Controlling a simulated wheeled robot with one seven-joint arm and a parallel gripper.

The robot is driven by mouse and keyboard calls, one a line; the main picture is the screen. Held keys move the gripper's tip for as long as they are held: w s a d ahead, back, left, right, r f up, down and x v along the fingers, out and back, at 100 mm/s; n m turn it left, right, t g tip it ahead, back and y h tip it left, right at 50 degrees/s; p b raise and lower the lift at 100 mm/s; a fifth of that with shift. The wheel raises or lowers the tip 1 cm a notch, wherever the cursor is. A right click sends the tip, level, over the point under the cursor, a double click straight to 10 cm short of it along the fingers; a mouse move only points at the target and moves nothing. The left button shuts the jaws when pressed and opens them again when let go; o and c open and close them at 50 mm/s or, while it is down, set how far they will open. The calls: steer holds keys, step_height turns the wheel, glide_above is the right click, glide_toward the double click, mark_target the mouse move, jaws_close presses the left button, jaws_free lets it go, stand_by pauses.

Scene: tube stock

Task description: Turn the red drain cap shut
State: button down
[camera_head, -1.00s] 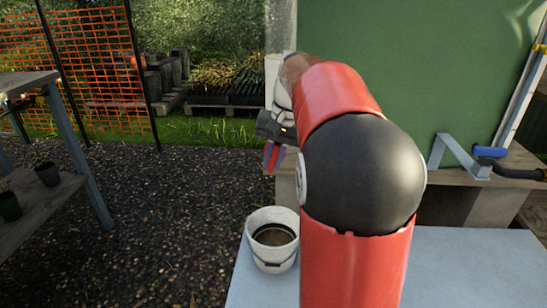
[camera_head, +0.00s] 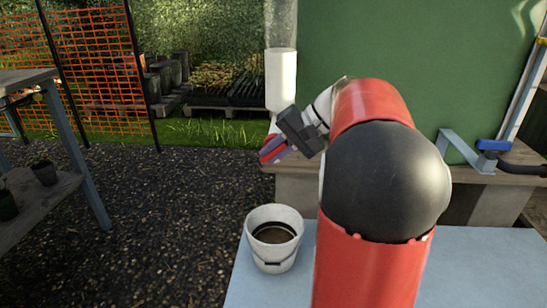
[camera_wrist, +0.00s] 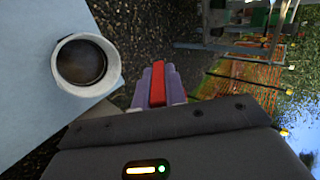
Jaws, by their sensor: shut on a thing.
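The red drain cap (camera_wrist: 157,84) shows as a red bar between the two purple fingers of my gripper (camera_wrist: 155,82) in the wrist view. My gripper (camera_head: 272,151) is shut on it, and in the head view it is tilted, with its fingers pointing down and left. A tall tube (camera_head: 281,80), clear above and white below, stands just above the gripper and narrows at its bottom end. The fingers hide much of the cap, so I cannot tell how far it is turned.
A white bucket (camera_head: 273,262) with brownish contents stands below the gripper on a pale blue surface (camera_head: 480,270). A bench with a blue-handled clamp (camera_head: 493,145) is at the right, before a green panel (camera_head: 400,50). A shelf (camera_head: 60,190) with pots is at the left.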

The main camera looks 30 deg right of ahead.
steer(key=t+y+b, duration=0.1)
steer(key=y, duration=0.1)
steer(key=t+y+b, duration=0.1)
steer(key=b, duration=0.1)
steer(key=shift+f+t+y+b, duration=0.3)
steer(key=shift+y, duration=0.1)
steer(key=shift+r+t+y+b, duration=0.2)
steer(key=shift+t+y+b, duration=0.8)
steer(key=shift+y+b, duration=0.45)
steer(key=shift+r, duration=0.1)
steer(key=c, duration=1.4)
jaws_free()
steer(key=shift+c, duration=0.2)
